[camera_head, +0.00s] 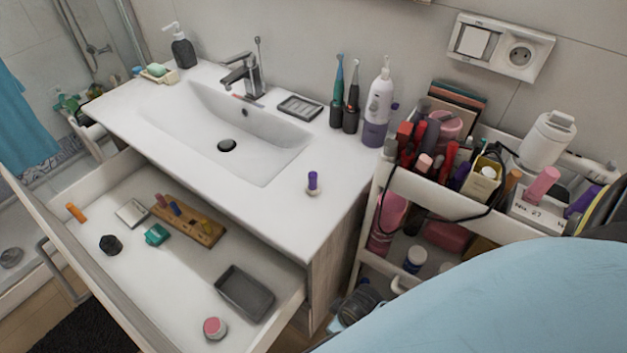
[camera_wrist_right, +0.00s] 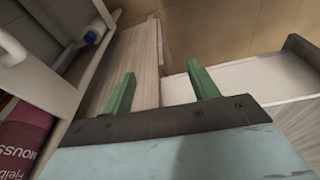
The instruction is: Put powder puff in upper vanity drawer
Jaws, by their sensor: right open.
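The upper vanity drawer (camera_head: 190,275) is pulled open below the sink in the head view. I cannot clearly tell which thing is the powder puff. A small round item with a pink top (camera_head: 215,327) lies in the drawer's front right corner. A small item with a purple top and pale base (camera_head: 313,183) stands on the counter's right part. Pink things (camera_head: 443,125) also sit in the cart. My right gripper (camera_wrist_right: 161,72) is open, with nothing between its green fingers, near the wooden vanity side (camera_wrist_right: 135,62). The head view does not show its fingers. My left gripper is not in view.
The drawer holds a dark tray (camera_head: 244,293), a wooden holder (camera_head: 187,220) and several small items, with bare floor between them. A crowded cart (camera_head: 428,195) stands right of the vanity, close to my pale blue right arm. Toothbrushes and a bottle (camera_head: 379,105) stand at the counter's back.

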